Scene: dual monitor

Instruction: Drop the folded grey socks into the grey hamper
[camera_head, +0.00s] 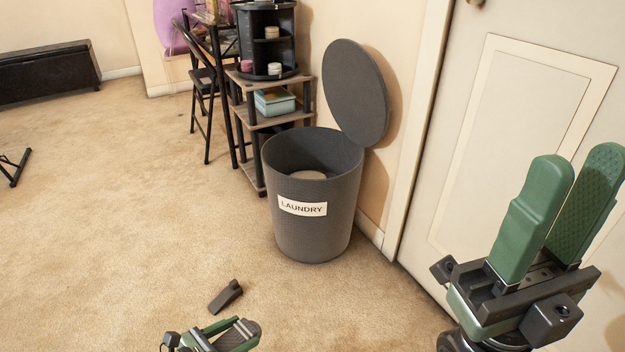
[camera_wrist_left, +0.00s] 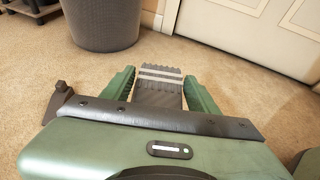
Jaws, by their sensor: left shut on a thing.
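The grey hamper (camera_head: 318,233) with a "LAUNDRY" label stands on the carpet with its round lid (camera_head: 357,92) raised; a pale round thing shows inside. The hamper's lower part also shows at the top of the left wrist view (camera_wrist_left: 103,22). My left gripper (camera_head: 222,333) is low at the bottom edge of the head view, in front of the hamper and apart from it. In the left wrist view it is shut on the folded grey socks (camera_wrist_left: 158,92), which have pale stripes. My right gripper (camera_head: 578,165) is open and empty at the right.
A shelf unit (camera_head: 262,120) stands behind the hamper at the left. A white door (camera_head: 480,130) is on the right. Open carpet (camera_head: 130,190) lies to the left.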

